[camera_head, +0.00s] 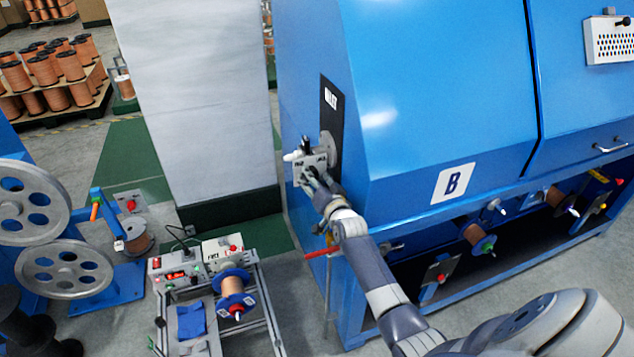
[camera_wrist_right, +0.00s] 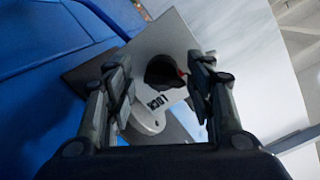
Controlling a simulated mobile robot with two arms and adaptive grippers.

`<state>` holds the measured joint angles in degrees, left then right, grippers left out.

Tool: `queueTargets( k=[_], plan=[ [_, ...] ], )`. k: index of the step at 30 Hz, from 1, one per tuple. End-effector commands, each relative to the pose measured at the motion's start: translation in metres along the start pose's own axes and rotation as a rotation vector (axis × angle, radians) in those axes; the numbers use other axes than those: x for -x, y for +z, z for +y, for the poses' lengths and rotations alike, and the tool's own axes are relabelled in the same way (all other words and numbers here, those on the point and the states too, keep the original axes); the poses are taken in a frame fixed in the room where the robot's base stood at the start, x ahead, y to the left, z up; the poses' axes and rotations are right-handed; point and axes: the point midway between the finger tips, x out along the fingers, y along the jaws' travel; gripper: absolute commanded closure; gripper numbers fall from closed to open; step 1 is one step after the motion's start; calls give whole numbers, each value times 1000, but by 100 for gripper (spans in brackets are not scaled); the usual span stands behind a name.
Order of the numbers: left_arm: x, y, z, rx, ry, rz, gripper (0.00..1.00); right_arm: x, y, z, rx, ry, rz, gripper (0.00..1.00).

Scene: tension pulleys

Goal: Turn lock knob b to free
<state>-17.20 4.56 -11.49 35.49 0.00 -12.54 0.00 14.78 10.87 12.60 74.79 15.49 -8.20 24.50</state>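The lock knob (camera_wrist_right: 164,72) is dark with a small red mark at its right edge. It sits on a grey plate (camera_wrist_right: 150,45) on the outlet side of the blue machine marked B (camera_head: 455,183). The word LOCK shows on the plate just below the knob in the right wrist view. My right gripper (camera_wrist_right: 163,88) is open, with a finger on each side of the knob and gaps visible. In the head view the right gripper (camera_head: 316,183) is at the small bracket (camera_head: 312,163) and partly covers the knob. My left gripper is not in view.
A grey column (camera_head: 200,100) stands left of the machine. A red-handled lever (camera_head: 320,253) is under my right wrist.

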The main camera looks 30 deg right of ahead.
Motion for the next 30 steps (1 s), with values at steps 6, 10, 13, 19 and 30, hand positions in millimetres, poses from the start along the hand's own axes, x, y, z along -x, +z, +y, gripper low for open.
queueTargets(
  k=[6, 10, 13, 19, 30],
  plan=[
    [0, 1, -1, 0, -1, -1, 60, 14, 1, 0, -1, -1, -1, 50],
    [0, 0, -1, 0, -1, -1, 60, 34, 1, 0, -1, 0, 0, 50],
    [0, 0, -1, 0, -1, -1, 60, 53, 1, 0, 0, 1, -1, 50],
    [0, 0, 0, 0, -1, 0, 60, 90, 1, 1, 0, 1, -1, 50],
    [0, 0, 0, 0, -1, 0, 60, 120, 0, 1, 0, 2, 0, 50]
  ],
)
